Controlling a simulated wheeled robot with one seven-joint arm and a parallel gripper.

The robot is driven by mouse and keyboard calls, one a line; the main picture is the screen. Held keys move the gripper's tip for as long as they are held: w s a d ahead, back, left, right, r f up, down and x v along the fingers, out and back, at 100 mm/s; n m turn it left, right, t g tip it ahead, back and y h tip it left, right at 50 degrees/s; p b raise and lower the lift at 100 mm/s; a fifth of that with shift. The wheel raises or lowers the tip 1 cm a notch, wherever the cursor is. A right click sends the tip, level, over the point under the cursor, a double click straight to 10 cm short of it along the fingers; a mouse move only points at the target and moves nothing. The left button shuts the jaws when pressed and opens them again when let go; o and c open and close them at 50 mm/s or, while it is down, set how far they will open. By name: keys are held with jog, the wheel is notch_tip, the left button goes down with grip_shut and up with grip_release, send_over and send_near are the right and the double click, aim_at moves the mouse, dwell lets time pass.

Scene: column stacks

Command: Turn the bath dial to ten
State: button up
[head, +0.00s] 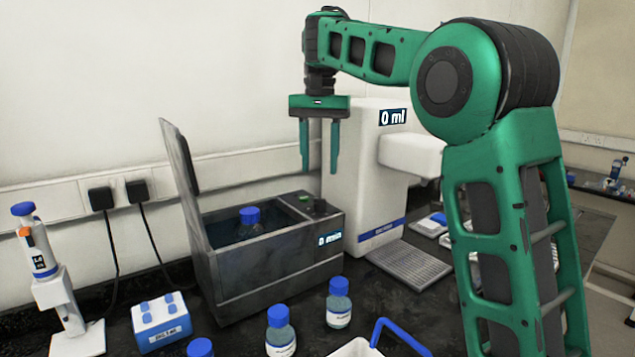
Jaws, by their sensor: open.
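The bath (265,275) is a grey metal box with its lid (180,185) raised at the left. A blue-capped bottle (249,222) stands inside it. The front display (329,239) reads "0 min". A dark dial (320,206) sits on the top right of the bath, next to a green button (304,197). Any marks on the dial are too small to read. My gripper (319,171) is open and empty, pointing down. In the picture its fingertips are just above the dial and button, apart from them.
A white dispenser (352,170) reading "0 ml" stands right behind the bath, with a drip tray (410,268) in front. Blue-capped bottles (338,303) stand before the bath. A pipette stand (60,300) and a small labelled rack (160,320) are at the left.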

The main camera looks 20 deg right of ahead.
jog(key=shift+r, duration=1.3)
jog(key=s+d+f, duration=0.6)
jog(key=s+d, duration=0.2)
jog(key=s, duration=0.1)
jog(key=s+d+f, duration=0.5)
jog(key=s+d, duration=0.4)
jog(key=s, duration=0.1)
jog(key=s+f, duration=0.5)
jog(key=s, duration=0.2)
jog(key=s+f, duration=0.5)
jog(key=s, duration=0.1)
jog(key=s+f, duration=0.6)
jog(key=s, duration=0.1)
jog(key=shift+s+d, duration=0.3)
jog(key=shift+d, duration=0.05)
